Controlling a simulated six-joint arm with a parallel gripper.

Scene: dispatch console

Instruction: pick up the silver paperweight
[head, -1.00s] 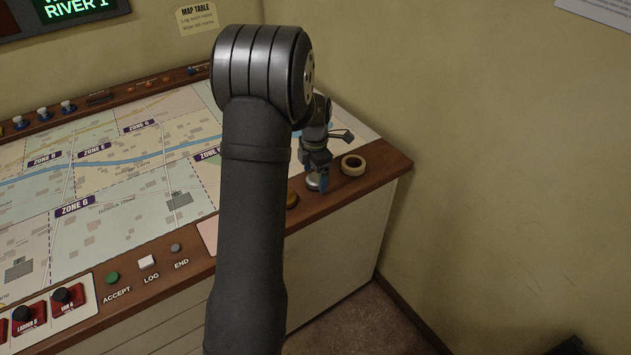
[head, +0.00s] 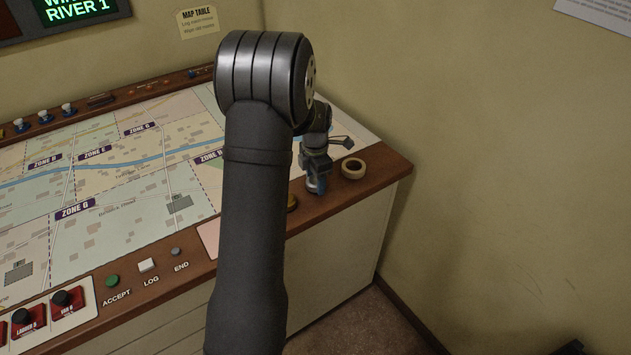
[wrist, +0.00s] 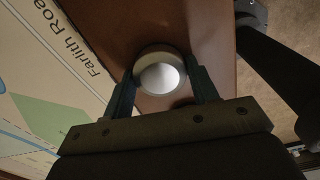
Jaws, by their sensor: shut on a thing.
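The silver paperweight (wrist: 160,76) is a round, pale, shiny piece, seen from above in the wrist view. It sits between the two fingers of my gripper (wrist: 161,88), which is shut on it with one finger against each side. In the head view my gripper (head: 316,186) points down at the wooden edge of the map table, near its right corner.
The wooden border (head: 375,178) ends at the table's front edge. A wall stands behind and right.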

